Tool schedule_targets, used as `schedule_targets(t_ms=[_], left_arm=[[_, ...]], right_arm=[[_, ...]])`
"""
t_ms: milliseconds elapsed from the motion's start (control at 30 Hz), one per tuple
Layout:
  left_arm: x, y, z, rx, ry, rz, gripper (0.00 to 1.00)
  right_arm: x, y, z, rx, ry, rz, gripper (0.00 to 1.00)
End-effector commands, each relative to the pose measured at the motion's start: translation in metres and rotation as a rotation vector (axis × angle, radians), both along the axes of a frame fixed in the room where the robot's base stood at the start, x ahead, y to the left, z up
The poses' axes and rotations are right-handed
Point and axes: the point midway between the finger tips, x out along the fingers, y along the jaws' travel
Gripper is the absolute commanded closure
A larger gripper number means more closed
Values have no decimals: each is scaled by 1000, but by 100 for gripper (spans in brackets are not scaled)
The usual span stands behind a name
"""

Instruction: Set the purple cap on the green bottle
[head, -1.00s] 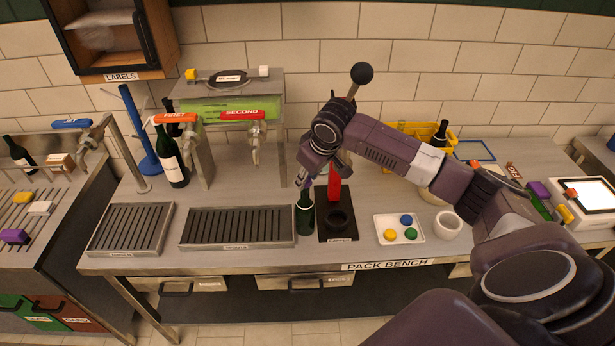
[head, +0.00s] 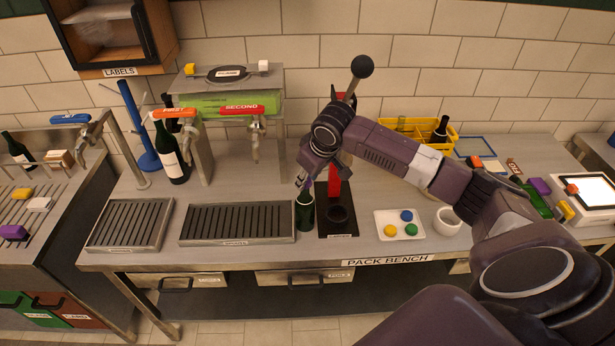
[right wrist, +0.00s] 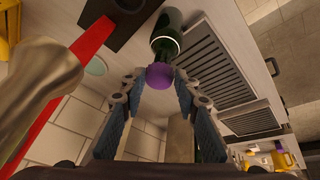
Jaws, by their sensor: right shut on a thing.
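The green bottle (head: 305,216) stands upright on the bench, left of the black press base. In the right wrist view its dark green body (right wrist: 168,22) points toward me. The purple cap (right wrist: 159,76) sits between the fingertips of my right gripper (right wrist: 157,84), which is shut on it. In the head view my right gripper (head: 304,185) points down right over the bottle's top and hides most of the cap and the neck. The cap lines up with the bottle mouth in the wrist view; I cannot tell whether they touch. My left gripper is out of view.
The black press base (head: 338,228) with its red column (head: 335,182) stands close right of the bottle. A white tray (head: 379,235) of colored caps and a white bowl (head: 447,221) are farther right. A drip grate (head: 238,239) lies left. Taps (head: 255,148) stand behind.

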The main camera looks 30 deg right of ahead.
Motion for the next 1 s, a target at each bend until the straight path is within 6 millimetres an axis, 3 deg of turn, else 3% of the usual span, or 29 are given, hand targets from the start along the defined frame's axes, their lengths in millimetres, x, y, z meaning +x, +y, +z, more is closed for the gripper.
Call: schedule_targets(t_ms=[167,200,367,667,1000], left_arm=[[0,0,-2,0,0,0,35],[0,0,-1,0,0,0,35],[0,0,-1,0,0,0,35],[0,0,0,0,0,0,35],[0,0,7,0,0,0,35]], right_arm=[[0,0,-5,0,0,0,83],[0,0,-4,0,-1,0,67],[0,0,-4,0,-1,0,51],[-1,0,-1,0,-1,0,51],[-13,1,28,0,-3,1,51]])
